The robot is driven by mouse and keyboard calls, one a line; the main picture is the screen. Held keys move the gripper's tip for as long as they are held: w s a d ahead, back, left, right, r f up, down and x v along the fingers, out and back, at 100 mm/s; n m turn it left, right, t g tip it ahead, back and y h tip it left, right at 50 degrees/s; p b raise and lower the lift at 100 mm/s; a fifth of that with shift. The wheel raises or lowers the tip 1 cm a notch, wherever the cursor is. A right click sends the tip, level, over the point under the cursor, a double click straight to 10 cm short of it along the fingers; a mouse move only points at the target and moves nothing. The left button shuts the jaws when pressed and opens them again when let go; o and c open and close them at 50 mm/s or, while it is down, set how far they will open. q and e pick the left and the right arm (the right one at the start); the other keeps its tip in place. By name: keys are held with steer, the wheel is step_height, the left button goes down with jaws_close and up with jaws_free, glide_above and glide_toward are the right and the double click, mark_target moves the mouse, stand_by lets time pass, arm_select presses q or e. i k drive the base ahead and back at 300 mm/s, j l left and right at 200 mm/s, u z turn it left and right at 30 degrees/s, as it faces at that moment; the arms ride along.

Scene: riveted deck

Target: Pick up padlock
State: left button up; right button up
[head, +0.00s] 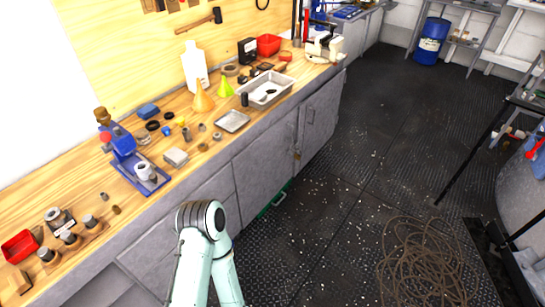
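A small brownish, brass-coloured thing (297,155) shows on the front of the grey cabinet, at the edge of a door below the workbench. It may be the padlock, but it is too small to be sure. No other padlock can be made out among the small parts on the bench. One of my pale green arms rises from the bottom of the head view, bent in front of the drawers. Neither gripper is in view.
The wooden workbench (105,183) on the left carries a blue press (122,145), funnels, a metal tray (265,90) and small parts. A green object (272,203) lies by the cabinet foot. Coiled rope (420,262) lies right on the dark floor. Mid-floor is mostly clear.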

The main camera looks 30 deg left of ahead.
mark_target(297, 156)
steer(key=i+u, duration=0.1)
steer(key=u, duration=0.3)
steer(key=i+u, duration=0.1)
steer(key=u, duration=0.25)
steer(key=i+u, duration=0.1)
steer(key=u, duration=0.3)
steer(key=i+l+u, duration=0.1)
steer(key=u, duration=0.3)
steer(key=i+l+u, duration=0.25)
steer(key=l+u, duration=0.25)
steer(key=i+l+u, duration=0.25)
steer(key=l, duration=0.2)
steer(key=i+l, duration=0.15)
steer(key=l, duration=0.3)
steer(key=i+l+u, duration=0.1)
steer(key=l, duration=0.4)
steer(key=i+l, duration=0.1)
steer(key=l, duration=0.35)
steer(key=i+l+u, duration=0.1)
steer(key=l, duration=0.35)
